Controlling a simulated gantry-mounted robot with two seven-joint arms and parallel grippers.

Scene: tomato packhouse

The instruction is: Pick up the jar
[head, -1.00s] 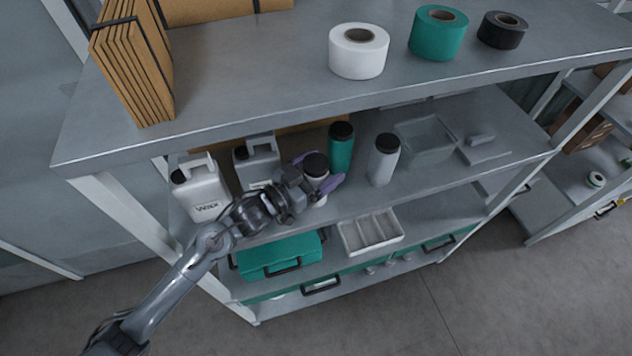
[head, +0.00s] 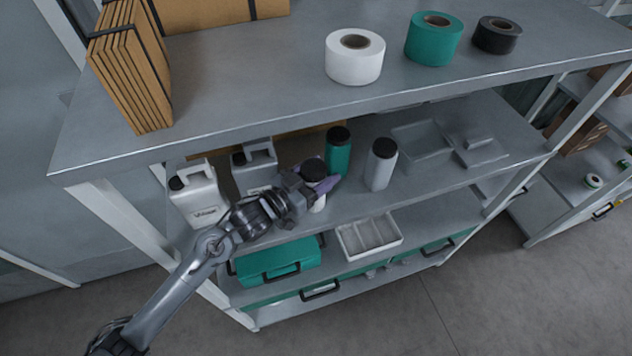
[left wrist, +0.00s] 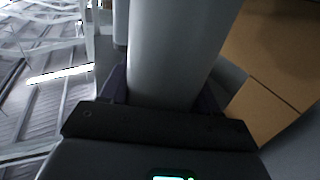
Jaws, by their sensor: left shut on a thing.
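The jar is a pale cylinder with a black lid (head: 313,169), upright on the middle shelf near its front edge. A strip of its white body (head: 319,204) shows below my gripper. My left gripper (head: 318,186), with purple-grey fingers, is shut on the jar from the front left and hides much of its body. In the left wrist view the jar's smooth grey-white side (left wrist: 178,50) rises between the fingers. Whether its base is clear of the shelf cannot be told. My right gripper is not in view.
A green bottle (head: 338,155) and a grey-white bottle (head: 380,170) stand just right of the jar. White jugs (head: 200,202) stand to the left. A clear bin (head: 421,142) sits farther right.

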